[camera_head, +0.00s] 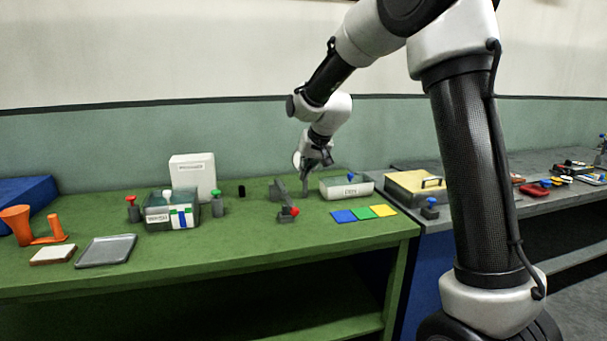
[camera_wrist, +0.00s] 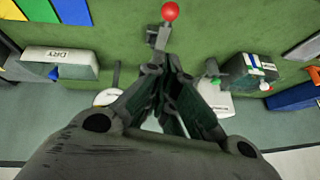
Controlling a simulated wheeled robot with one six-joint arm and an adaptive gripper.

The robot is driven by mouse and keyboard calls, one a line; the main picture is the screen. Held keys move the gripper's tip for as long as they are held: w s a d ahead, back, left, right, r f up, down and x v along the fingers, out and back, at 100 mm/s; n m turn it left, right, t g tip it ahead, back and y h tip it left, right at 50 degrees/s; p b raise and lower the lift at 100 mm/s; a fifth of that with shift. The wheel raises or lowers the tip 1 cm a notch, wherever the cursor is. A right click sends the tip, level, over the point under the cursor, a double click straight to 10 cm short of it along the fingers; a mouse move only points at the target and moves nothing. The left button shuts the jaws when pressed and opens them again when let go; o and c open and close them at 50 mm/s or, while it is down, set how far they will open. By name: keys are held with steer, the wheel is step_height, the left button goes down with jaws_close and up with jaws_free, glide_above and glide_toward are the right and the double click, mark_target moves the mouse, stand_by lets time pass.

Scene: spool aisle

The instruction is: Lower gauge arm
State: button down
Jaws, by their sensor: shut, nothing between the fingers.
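The gauge arm (camera_head: 285,200) is a dark grey bar with a red ball knob (camera_head: 294,211) at its front end, on the green bench. It runs from a grey block at the back toward the bench's front edge and looks low, but I cannot tell whether it touches the bench. In the wrist view the red knob (camera_wrist: 170,11) and a grey bracket (camera_wrist: 157,38) show at top centre, beyond my fingers. My gripper (camera_head: 305,188) is shut and empty, pointing down just right of the bar. In the wrist view my gripper (camera_wrist: 166,66) hides part of the gauge.
A white DRY box (camera_head: 347,186) stands close right of my gripper. Blue, green and yellow squares (camera_head: 363,213) lie in front of it. A labelled bin (camera_head: 172,210) and a white box (camera_head: 193,174) stand left. The bench front near the knob is clear.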

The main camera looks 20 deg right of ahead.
steer(key=x, duration=0.3)
steer(key=s+x, duration=0.1)
steer(key=x, duration=0.2)
steer(key=f+x, duration=0.1)
steer(key=x, duration=0.2)
steer(key=shift+s+a+f, duration=0.1)
steer(key=shift+s+a, duration=0.05)
steer(key=shift+s, duration=0.1)
steer(key=shift+s+a+f, duration=0.15)
steer(key=shift+f, duration=0.5)
